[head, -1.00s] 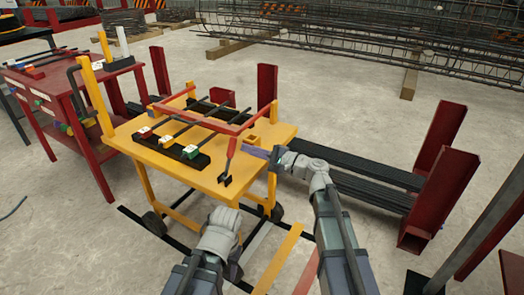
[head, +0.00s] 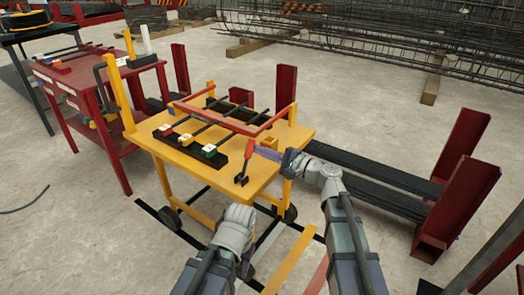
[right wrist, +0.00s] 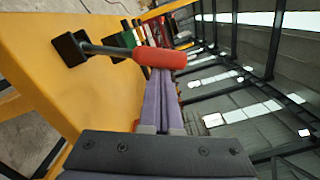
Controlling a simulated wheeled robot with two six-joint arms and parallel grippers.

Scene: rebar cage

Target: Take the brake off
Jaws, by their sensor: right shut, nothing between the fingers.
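The yellow cart (head: 270,172) stands in the middle of the head view. Its brake lever, a dark rod with a red grip (head: 249,153), rises from a black base (head: 241,181) near the cart's front right edge. In the right wrist view the red grip (right wrist: 160,57) lies across the picture, just beyond the fingertips. My right gripper (head: 258,150), with purple fingers, is shut and empty, close beside the grip on its right; I cannot tell whether they touch. My left arm's wrist is low at centre; its fingers are hidden.
Dark bars with coloured blocks (head: 187,142) and a red frame (head: 218,118) lie on the cart top. A red table (head: 95,68) stands to its left. Red posts (head: 455,150) and stacked dark bars (head: 375,175) are to the right. Open floor lies at left.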

